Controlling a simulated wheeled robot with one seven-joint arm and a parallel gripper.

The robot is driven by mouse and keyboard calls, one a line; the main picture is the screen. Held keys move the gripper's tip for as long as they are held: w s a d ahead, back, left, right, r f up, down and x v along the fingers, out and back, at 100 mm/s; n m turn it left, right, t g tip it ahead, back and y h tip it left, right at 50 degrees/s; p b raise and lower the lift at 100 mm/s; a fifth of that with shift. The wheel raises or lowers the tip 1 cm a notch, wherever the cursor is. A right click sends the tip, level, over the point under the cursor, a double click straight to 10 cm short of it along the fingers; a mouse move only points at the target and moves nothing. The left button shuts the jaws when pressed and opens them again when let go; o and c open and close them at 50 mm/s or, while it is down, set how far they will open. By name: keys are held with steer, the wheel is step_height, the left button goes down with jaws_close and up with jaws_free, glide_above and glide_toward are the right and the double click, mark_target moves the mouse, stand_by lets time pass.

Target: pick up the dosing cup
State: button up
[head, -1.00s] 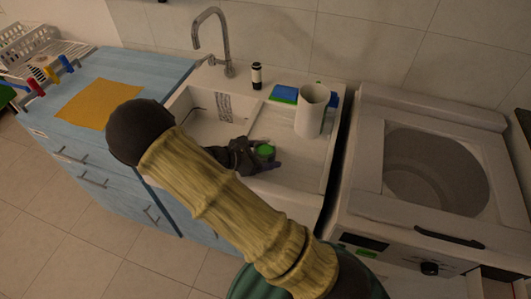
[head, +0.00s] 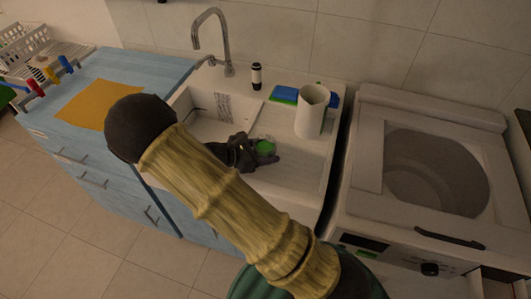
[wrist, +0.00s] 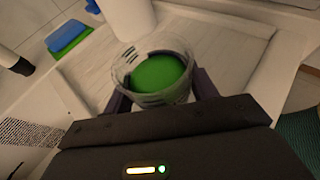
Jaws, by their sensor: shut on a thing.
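The dosing cup is a small clear cup with graduation marks and a green inside (wrist: 157,72). In the wrist view my gripper (wrist: 160,92) is shut on the cup, which stands roughly upright between the fingers. The cup's lower part is hidden behind the gripper body. I cannot tell whether its base touches the drainboard.
The faucet (head: 226,45) rises behind the basin. A washing machine (head: 440,180) stands right.

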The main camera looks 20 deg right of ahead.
step_height(320, 180, up, 16)
steer(key=shift+r, duration=0.2)
stand_by(1.0)
stand_by(0.6)
step_height(320, 180, up, 6)
steer(key=p, duration=0.7)
steer(key=shift+p, duration=0.3)
steer(key=shift+f, duration=0.15)
